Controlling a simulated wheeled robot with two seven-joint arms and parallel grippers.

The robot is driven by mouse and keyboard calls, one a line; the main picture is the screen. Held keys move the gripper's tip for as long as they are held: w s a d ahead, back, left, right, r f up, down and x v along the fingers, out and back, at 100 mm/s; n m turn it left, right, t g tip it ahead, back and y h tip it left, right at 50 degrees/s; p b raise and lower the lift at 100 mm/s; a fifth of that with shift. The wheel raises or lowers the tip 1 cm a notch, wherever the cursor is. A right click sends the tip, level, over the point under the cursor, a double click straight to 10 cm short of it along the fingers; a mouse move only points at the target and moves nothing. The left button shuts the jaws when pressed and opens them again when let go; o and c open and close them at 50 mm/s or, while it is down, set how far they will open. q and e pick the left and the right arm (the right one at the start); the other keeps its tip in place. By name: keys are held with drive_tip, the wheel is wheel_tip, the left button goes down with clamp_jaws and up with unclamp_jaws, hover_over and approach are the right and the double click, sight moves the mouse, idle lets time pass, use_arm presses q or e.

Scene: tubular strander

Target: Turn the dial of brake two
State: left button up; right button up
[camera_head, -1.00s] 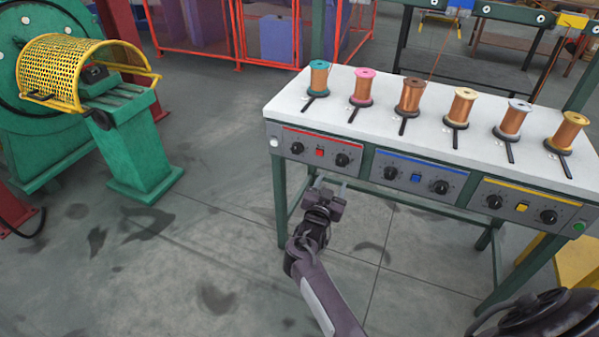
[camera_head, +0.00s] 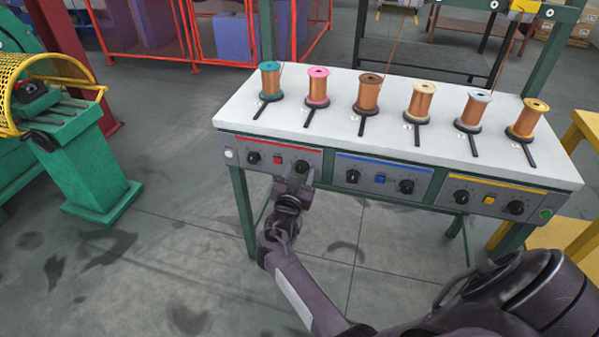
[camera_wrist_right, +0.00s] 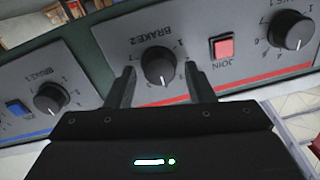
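The brake two dial (camera_wrist_right: 158,66) is a black knob with a white pointer line, under a "BRAKE2" label on the grey panel with the red stripe. In the head view it is the right knob (camera_head: 302,166) of the red-striped panel. My right gripper (camera_wrist_right: 159,72) is open, with one finger on each side of the dial. Gaps show between fingers and knob, so I see no grip on it. In the head view my right gripper (camera_head: 299,182) is in front of this panel, just below the dial. My left gripper is not in view.
A red button (camera_wrist_right: 223,46) sits beside the dial, with another black knob (camera_wrist_right: 290,30) beyond it. A blue-striped panel (camera_head: 380,178) and a yellow-striped panel (camera_head: 488,198) adjoin. Copper spools stand on the white tabletop (camera_head: 250,125).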

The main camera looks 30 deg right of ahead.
drive_tip(key=shift+f, duration=0.1)
drive_tip(key=c, duration=0.8)
